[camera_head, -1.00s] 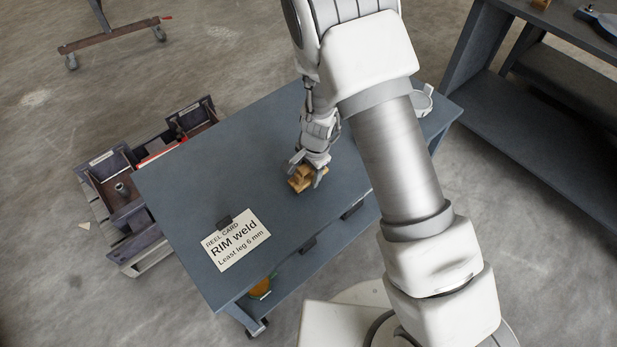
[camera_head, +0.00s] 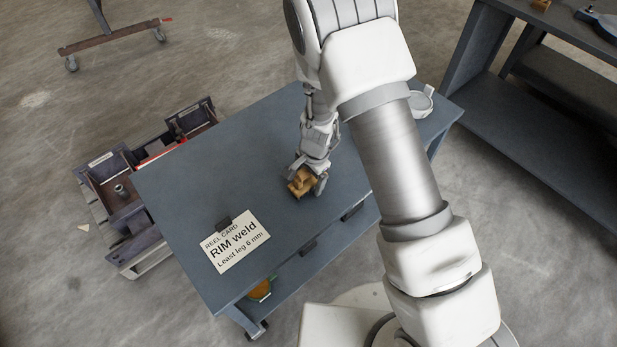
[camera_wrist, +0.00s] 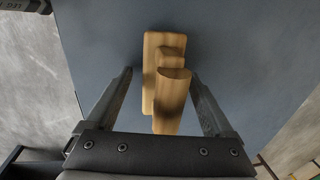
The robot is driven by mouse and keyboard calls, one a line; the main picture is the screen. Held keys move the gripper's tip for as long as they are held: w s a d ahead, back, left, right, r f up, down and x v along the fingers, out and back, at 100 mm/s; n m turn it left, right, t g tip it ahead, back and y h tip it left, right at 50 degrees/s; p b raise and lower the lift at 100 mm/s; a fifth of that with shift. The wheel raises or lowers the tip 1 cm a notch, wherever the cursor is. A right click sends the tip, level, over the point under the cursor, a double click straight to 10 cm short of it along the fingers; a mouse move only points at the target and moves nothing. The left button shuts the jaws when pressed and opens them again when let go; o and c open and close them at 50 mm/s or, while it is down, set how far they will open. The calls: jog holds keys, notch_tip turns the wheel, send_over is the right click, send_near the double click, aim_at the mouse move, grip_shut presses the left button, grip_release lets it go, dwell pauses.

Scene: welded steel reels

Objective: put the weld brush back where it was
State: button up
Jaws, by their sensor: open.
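The weld brush, a wooden block with a raised wooden grip (camera_head: 302,183), lies on the blue-grey table top (camera_head: 255,150). In the wrist view the brush (camera_wrist: 167,85) stands between the two fingers of my gripper (camera_wrist: 163,100). The fingers are open, with a gap on each side of the wood. My gripper also shows in the head view (camera_head: 307,180), reaching down over the brush. The bristles are not visible.
A white card reading "RIM weld" (camera_head: 234,242) stands near the table's front left. A white round container (camera_head: 420,103) is at the far right corner. Dark bins (camera_head: 120,190) stand left of the table, and a dark workbench (camera_head: 540,110) is at right.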

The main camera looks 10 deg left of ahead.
notch_tip(320, 180, up, 13)
jog(key=s+d+p, duration=0.1)
jog(key=p, duration=0.2)
notch_tip(320, 180, up, 11)
jog(key=n+y, duration=0.1)
jog(key=n, duration=0.1)
send_over(313, 184)
jog(key=s+d, duration=0.1)
jog(key=d, duration=0.3)
jog(key=s+d+r+n+t+h, duration=0.2)
jog(key=s+d+r+n+t, duration=0.2)
jog(key=s+d+r, duration=1.1)
notch_tip(313, 184, up, 2)
jog(key=shift+s+d+r+n, duration=0.25)
jog(key=shift+s+n, duration=0.5)
jog(key=shift+n, duration=0.45)
notch_tip(313, 184, up, 4)
jog(key=p, duration=0.4)
jog(key=shift+r+p, duration=0.25)
jog(key=shift+p, duration=0.1)
